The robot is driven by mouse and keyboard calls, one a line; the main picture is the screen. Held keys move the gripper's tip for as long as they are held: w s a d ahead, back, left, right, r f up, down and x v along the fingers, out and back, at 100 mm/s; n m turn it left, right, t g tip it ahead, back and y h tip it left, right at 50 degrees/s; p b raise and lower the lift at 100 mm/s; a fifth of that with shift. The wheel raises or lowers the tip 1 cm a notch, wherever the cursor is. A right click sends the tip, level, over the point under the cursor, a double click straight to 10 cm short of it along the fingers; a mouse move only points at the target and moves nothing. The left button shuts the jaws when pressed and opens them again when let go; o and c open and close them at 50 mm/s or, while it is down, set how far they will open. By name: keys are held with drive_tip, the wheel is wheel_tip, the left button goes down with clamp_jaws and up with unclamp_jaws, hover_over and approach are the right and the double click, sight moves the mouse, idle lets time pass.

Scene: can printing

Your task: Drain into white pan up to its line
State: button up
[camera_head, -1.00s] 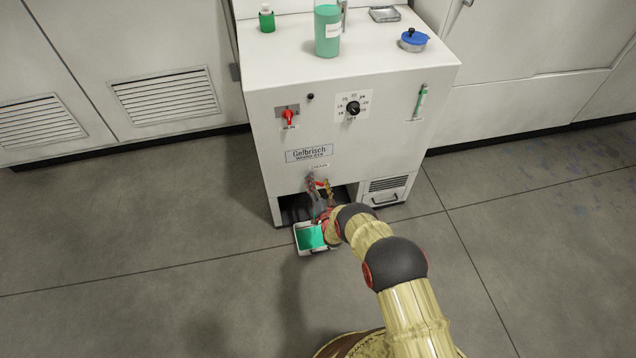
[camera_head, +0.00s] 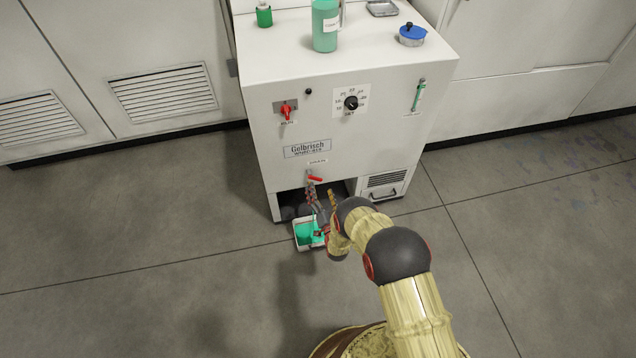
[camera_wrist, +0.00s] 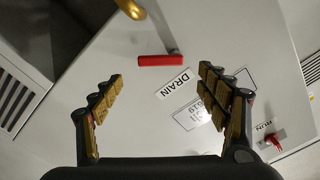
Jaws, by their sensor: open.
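The white pan (camera_head: 298,247) is on the floor in front of the machine, under its drain. It holds green liquid (camera_head: 305,234). My gripper and wrist hide its right part, and I cannot make out its line. The red drain handle (camera_head: 315,179) lies roughly crosswise just below the DRAIN label. It also shows in the wrist view, as a red grip (camera_wrist: 160,60) on a metal lever. My gripper (camera_head: 321,190) is open and empty near the handle; in the wrist view its fingers (camera_wrist: 160,78) are spread apart, with the handle beyond them. Part of a brass fitting (camera_wrist: 130,8) shows at the top.
The white machine (camera_head: 290,165) has a dark lower recess (camera_head: 289,208), a red RUN switch (camera_head: 286,111) and a dial (camera_head: 351,103). A green bottle (camera_head: 325,25) and a blue-lidded pot (camera_head: 412,36) stand on top. The floor on both sides is clear.

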drive_tip(key=shift+v, duration=2.2)
